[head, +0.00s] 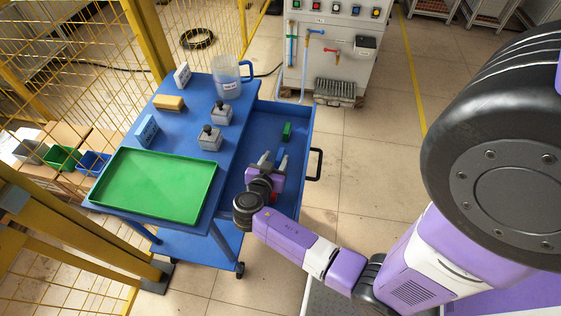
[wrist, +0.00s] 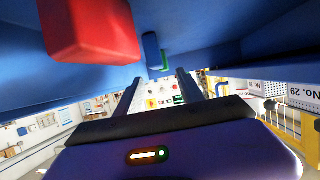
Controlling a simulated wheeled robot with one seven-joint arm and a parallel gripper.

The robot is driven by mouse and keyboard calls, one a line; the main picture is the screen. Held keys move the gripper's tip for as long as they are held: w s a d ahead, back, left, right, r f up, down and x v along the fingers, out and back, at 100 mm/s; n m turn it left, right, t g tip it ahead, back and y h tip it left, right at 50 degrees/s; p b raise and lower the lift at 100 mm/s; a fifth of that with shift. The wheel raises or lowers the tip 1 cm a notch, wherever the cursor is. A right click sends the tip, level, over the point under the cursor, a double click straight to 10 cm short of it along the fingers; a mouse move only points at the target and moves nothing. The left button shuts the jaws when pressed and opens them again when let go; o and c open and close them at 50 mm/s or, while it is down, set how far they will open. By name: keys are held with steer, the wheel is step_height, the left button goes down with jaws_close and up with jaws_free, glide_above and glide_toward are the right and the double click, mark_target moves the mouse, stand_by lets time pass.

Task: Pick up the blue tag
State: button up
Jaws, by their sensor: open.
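The blue tag (head: 281,153) is a small block in the open blue drawer, just beyond my fingertips in the head view and partly hidden by them. In the wrist view the blue tag (wrist: 152,52) lies ahead of the fingers, between their lines, against the drawer floor, which shows at the top. My gripper (head: 273,160) is inside the drawer area, its fingers apart and empty. In the wrist view my gripper (wrist: 158,88) also shows spread fingers with nothing between them. I cannot tell whether a fingertip touches the tag.
A green block (head: 287,131) lies farther back in the drawer (head: 265,119). A red block (wrist: 87,30) is close by, at the upper left of the wrist view. Drawer walls surround my gripper. The cart top holds a green tray (head: 155,184), a jug (head: 227,78) and several small items.

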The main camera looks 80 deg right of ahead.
mark_target(282, 150)
steer(key=shift+f+b, duration=0.45)
steer(key=shift+f, duration=0.35)
steer(key=shift+p+x, duration=1)
steer(key=shift+x, duration=2.9)
steer(key=shift+s, duration=0.15)
steer(key=shift+c, duration=0.3)
steer(key=shift+r, duration=0.1)
jaws_close()
